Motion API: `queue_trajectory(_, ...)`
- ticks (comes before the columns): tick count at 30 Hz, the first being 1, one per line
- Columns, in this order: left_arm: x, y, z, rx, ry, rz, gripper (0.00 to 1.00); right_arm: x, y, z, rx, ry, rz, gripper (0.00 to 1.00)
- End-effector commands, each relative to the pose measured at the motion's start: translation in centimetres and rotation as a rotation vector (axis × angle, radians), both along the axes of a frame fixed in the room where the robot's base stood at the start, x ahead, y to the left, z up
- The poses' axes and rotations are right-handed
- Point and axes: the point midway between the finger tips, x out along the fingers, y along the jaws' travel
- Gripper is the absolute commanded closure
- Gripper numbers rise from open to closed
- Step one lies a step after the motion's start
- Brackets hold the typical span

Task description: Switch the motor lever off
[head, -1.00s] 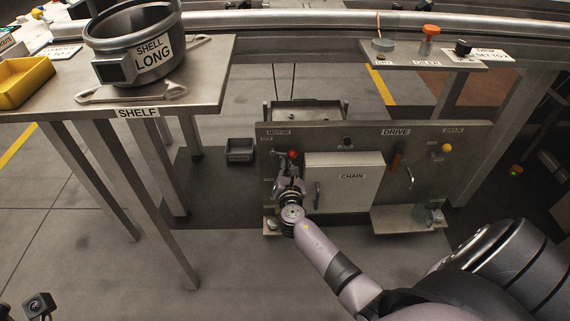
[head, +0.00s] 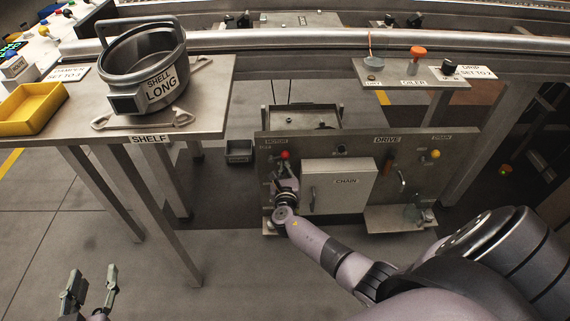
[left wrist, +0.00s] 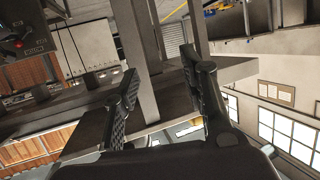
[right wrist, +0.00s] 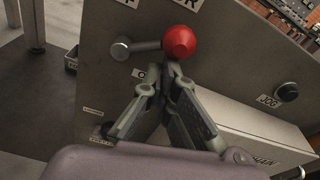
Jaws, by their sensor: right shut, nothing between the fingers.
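The motor lever has a red ball knob (head: 285,155) at the upper left of the drive panel (head: 310,145). In the right wrist view the knob (right wrist: 180,42) is at the right end of a grey lever arm (right wrist: 147,46), which lies nearly level from its round pivot on the left. My right gripper (right wrist: 170,75) is shut and empty, its fingertips just below the knob; I cannot tell whether they touch. A label starting with O is partly hidden behind the fingers. My left gripper (head: 92,280) is open and empty, low at the left, away from the panel.
A shelf table (head: 215,95) at the left bears a large pot (head: 135,62) and a yellow tray (head: 28,108). A chain cover box (head: 345,190) stands out beside my right gripper. A drain knob (head: 435,154) is further right. The floor before the panel is clear.

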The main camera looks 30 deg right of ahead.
Motion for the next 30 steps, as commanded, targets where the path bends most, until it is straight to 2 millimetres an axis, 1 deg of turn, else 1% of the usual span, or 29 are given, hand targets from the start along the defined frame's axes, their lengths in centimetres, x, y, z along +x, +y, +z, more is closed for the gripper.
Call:
queue_trajectory(1,-0.7,0.4,-1.0,0.019,0.078,0.006,0.6,0.1,0.0,0.6,-0.026,0.015,0.001,1.0)
queue_trajectory(3,-2.0,1.0,-2.9,0.046,0.193,0.012,0.6,0.1,0.0,0.7,-0.063,0.039,0.001,1.0)
queue_trajectory(5,-3.2,1.5,-4.3,0.068,0.288,0.02,0.6,0.1,0.0,1.0,-0.094,0.057,0.0,1.0)
queue_trajectory(9,-6.6,2.8,-7.2,0.116,0.503,0.035,0.6,0.1,0.1,1.3,-0.17,0.103,0.0,1.0)
queue_trajectory(12,-9.2,3.7,-8.6,0.144,0.64,0.045,0.6,0.2,0.2,1.5,-0.222,0.135,0.001,1.0)
queue_trajectory(15,-11.7,4.5,-9.6,0.17,0.762,0.055,0.6,0.2,0.3,1.7,-0.269,0.164,0.0,1.0)
queue_trajectory(20,-15.2,5.5,-10.5,0.201,0.922,0.066,0.6,0.3,0.4,1.9,-0.335,0.204,0.0,1.0)
queue_trajectory(22,-15.7,5.7,-10.5,0.206,0.946,0.067,0.6,0.3,0.5,2.0,-0.356,0.217,0.001,1.0)
queue_trajectory(30,-15.6,5.6,-10.0,0.205,0.94,0.067,0.6,0.4,0.6,2.1,-0.407,0.249,0.0,1.0)
